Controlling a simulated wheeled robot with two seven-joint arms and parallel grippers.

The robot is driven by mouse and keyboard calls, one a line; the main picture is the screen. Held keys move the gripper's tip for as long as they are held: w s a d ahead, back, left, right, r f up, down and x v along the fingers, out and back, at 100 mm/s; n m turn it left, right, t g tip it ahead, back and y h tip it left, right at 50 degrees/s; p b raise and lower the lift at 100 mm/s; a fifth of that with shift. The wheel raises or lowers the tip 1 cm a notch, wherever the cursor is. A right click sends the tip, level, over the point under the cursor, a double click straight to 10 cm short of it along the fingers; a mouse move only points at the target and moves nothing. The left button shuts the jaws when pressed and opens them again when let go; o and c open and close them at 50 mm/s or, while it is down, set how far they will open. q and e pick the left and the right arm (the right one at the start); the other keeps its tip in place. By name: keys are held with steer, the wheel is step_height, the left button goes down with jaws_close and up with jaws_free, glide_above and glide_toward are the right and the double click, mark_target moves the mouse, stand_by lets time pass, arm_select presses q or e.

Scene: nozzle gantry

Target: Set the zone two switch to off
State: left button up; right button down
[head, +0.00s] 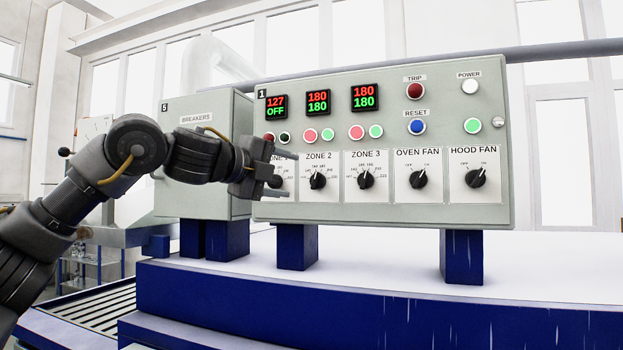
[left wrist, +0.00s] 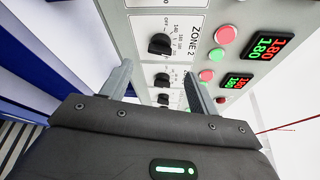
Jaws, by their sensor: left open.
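The zone two switch is a black rotary knob (head: 318,181) under the "ZONE 2" label on the control panel (head: 440,130). Its pointer looks roughly upward, away from the OFF mark at its left. The display above it (head: 318,102) reads 180 over 180. In the left wrist view the zone two knob (left wrist: 159,44) lies ahead, beyond the fingers. My left gripper (head: 284,179) is open and empty, just left of this knob in the head view, and covers most of the zone 1 knob. Its fingers (left wrist: 158,88) also show in the left wrist view. My right gripper is not in view.
The zone 3 knob (head: 366,180), oven fan knob (head: 419,179) and hood fan knob (head: 476,178) sit to the right. Pink (head: 310,135) and green (head: 327,135) buttons lie above the zone 2 knob. A breaker box (head: 200,155) stands behind my left arm.

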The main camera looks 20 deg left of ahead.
mark_target(312, 181)
arm_select(q)
steer(key=p+x, duration=0.3)
steer(key=x, duration=0.6)
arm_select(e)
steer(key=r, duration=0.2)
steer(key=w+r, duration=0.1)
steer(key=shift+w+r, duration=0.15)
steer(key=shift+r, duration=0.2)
arm_select(q)
steer(key=shift+c, duration=0.3)
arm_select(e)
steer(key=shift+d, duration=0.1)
